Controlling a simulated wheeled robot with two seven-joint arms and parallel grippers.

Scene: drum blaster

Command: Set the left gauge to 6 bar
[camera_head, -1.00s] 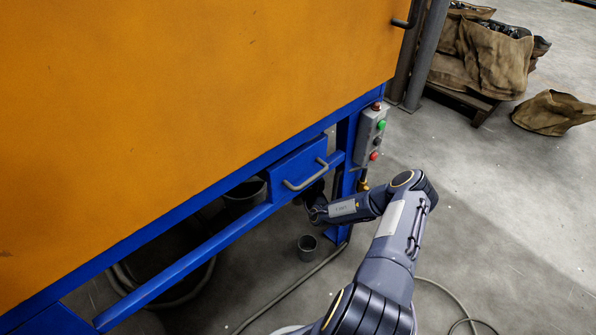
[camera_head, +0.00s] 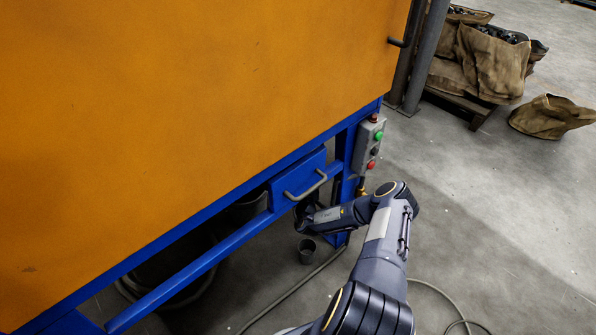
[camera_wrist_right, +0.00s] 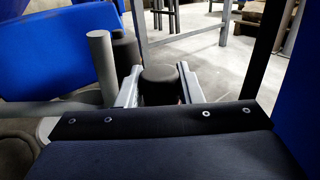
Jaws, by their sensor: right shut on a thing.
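In the right wrist view, a black round-topped knob (camera_wrist_right: 158,75) stands between the two grey fingers of my right gripper (camera_wrist_right: 159,92). The fingers are shut on it, one at each side. In the head view, my right gripper (camera_head: 303,220) is in under the blue machine frame, below the drawer handle, and its tips are dark and hard to make out. The knob cannot be made out in that view. No gauge face or needle shows in either view. My left gripper is not in view.
A blue drawer (camera_head: 297,178) with a grey handle is just above my right gripper. A grey button box (camera_head: 369,147) is on the frame's corner. A small cup (camera_head: 307,250) and a cable lie on the floor.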

